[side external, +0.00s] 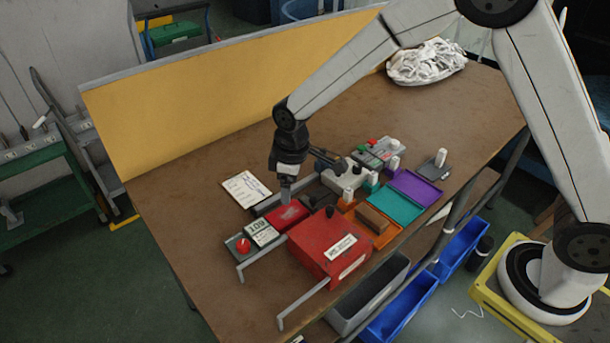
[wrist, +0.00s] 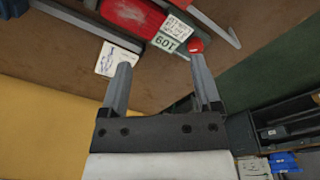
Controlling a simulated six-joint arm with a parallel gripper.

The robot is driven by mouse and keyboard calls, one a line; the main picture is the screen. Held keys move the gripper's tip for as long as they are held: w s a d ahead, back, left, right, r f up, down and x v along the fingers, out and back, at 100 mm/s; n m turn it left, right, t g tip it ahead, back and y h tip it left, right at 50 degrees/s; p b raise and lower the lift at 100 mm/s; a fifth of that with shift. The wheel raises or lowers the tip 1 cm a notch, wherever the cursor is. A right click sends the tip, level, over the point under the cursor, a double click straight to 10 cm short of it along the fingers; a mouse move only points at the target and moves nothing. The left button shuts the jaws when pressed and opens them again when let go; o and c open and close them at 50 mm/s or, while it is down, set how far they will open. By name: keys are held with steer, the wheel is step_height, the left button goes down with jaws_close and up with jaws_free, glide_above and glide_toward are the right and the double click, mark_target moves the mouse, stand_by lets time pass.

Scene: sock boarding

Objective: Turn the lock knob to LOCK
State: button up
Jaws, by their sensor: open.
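A round red knob (side external: 243,245) sits on a small dark base at the left end of the rail, beside a white display card reading 109 (side external: 261,232). In the wrist view the red knob (wrist: 196,46) shows just past my right fingertip. A black knob (side external: 330,212) stands on top of the large red box (side external: 330,248). I cannot read a LOCK mark, so which knob is the lock knob is unclear. My gripper (side external: 286,198) points down above a red block (side external: 287,215). In the wrist view my gripper (wrist: 160,64) is open, with nothing between its fingers.
A white note card (side external: 246,188) lies behind the rail. Orange, teal (side external: 396,205) and purple (side external: 415,187) trays stand to the right, with small peg-topped fixtures behind them. A pile of white socks (side external: 427,62) lies at the far right.

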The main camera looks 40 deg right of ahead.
steer(key=s+d+r+m+t, duration=0.1)
steer(key=s+d+r+m, duration=0.2)
steer(key=s+d, duration=0.6)
steer(key=shift+s+r+m, duration=0.15)
steer(key=shift+r+m, duration=0.2)
steer(key=shift+m, duration=0.15)
steer(key=shift+d, duration=0.1)
steer(key=s+d+m, duration=0.4)
steer(key=s, duration=0.4)
steer(key=shift+r+t, duration=0.2)
steer(key=shift+t, duration=0.1)
